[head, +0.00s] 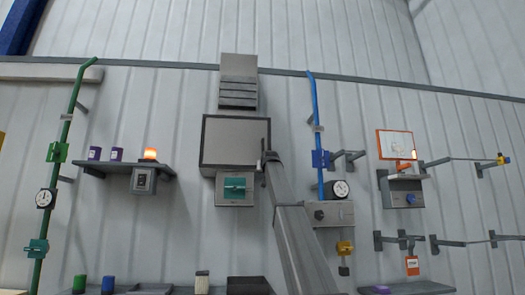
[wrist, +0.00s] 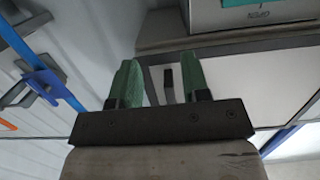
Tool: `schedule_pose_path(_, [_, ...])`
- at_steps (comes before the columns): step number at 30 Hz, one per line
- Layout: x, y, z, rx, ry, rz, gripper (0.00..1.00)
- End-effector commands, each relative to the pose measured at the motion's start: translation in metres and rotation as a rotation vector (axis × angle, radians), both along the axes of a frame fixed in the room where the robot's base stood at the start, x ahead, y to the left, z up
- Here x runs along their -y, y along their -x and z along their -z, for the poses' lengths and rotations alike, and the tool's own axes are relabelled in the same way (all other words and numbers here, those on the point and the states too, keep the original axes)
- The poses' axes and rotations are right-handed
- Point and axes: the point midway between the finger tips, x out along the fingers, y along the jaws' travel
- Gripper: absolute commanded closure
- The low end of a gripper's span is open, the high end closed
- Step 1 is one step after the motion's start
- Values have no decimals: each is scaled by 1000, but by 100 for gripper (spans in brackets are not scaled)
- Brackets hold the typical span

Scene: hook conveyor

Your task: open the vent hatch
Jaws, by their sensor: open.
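The vent hatch (head: 234,140) is a pale grey panel in a dark frame on the wall, and it looks shut. In the wrist view its panel (wrist: 255,85) fills the right side. A short dark upright handle (wrist: 168,86) shows between the fingers. My gripper (head: 267,158) is at the hatch's right edge in the head view. In the wrist view my gripper (wrist: 161,70) is open, with one green finger on each side of the handle. I cannot tell whether either finger touches it.
A grey box (head: 235,201) with a teal lever sits just below the hatch. A louvred duct (head: 238,80) is above it. A blue pipe (head: 318,130) with a blue valve and a gauge (head: 340,190) stand close on the right. A shelf (head: 112,167) with purple cans is left.

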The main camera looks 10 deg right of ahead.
Motion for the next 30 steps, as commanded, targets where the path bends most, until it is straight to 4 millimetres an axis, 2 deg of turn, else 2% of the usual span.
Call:
schedule_pose_path(1, [0, 2, -40, 34, 0, 0, 57])
schedule_pose_path(3, [0, 11, -78, 72, 0, 0, 57])
schedule_pose_path(6, [0, 22, -118, 112, 0, 0, 57])
schedule_pose_path(9, [0, 29, -141, 136, 0, 0, 57])
schedule_pose_path(14, [0, 30, -151, 146, 0, 0, 57])
schedule_pose_path(19, [0, 17, -150, 145, 0, 0, 57])
schedule_pose_path(23, [0, -1, -151, 144, 0, 0, 57])
schedule_pose_path(30, [0, -45, -151, 144, 0, 0, 57])
